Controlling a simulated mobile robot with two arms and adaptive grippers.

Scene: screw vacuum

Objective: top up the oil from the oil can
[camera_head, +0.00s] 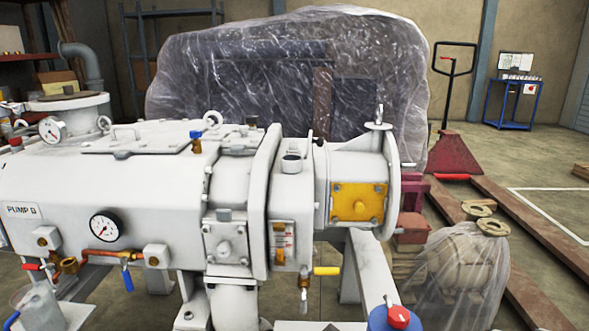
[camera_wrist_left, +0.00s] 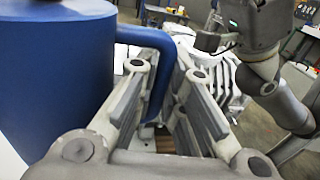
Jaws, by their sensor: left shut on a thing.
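The blue oil can (camera_wrist_left: 55,75) fills the left side of the left wrist view. Its blue handle (camera_wrist_left: 185,48) runs between the fingers of my left gripper (camera_wrist_left: 168,75), which is shut on it. In the head view a blue top with a red cap (camera_head: 398,317), likely the can, shows at the bottom edge; the left gripper is not seen there. The white vacuum pump (camera_head: 130,190) stands in front of me. Whether that port is open is unclear.
A yellow-handled valve (camera_head: 326,271) sticks out low on the pump. A plastic-wrapped machine (camera_head: 290,75) stands behind. A wrapped part (camera_head: 465,265) is at right, with a red pallet jack (camera_head: 453,152) beyond. A grey arm, likely my right (camera_wrist_left: 252,25), shows in the wrist view.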

